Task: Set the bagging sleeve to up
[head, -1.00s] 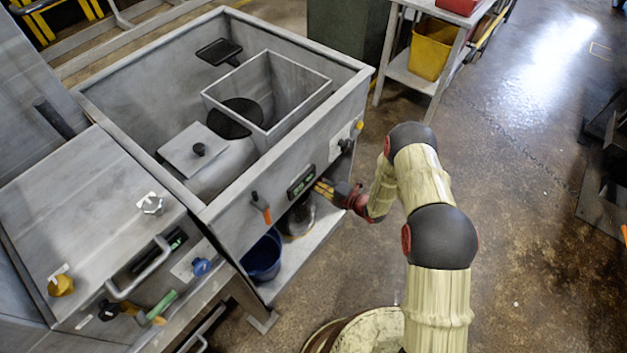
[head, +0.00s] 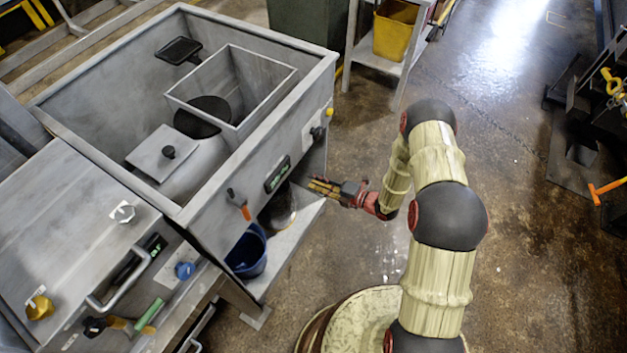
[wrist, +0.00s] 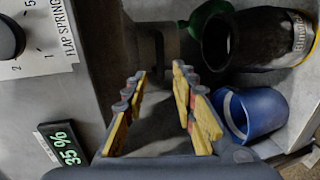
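My gripper (head: 324,187) is in front of the machine's front panel, at the right end of the open bay. In the wrist view its yellow-padded fingers (wrist: 158,95) stand apart with nothing between them. No part is legibly labelled as the bagging sleeve, so I cannot tell which it is. A dark cylinder with printed lettering (wrist: 265,38) lies beyond the fingers in the bay, beside a green rounded part (wrist: 205,17). A lever with an orange end (head: 240,205) hangs on the front panel (head: 215,180), left of a green-lit display (head: 277,174).
A blue bucket (head: 249,252) stands in the bay; it also shows in the wrist view (wrist: 262,112).

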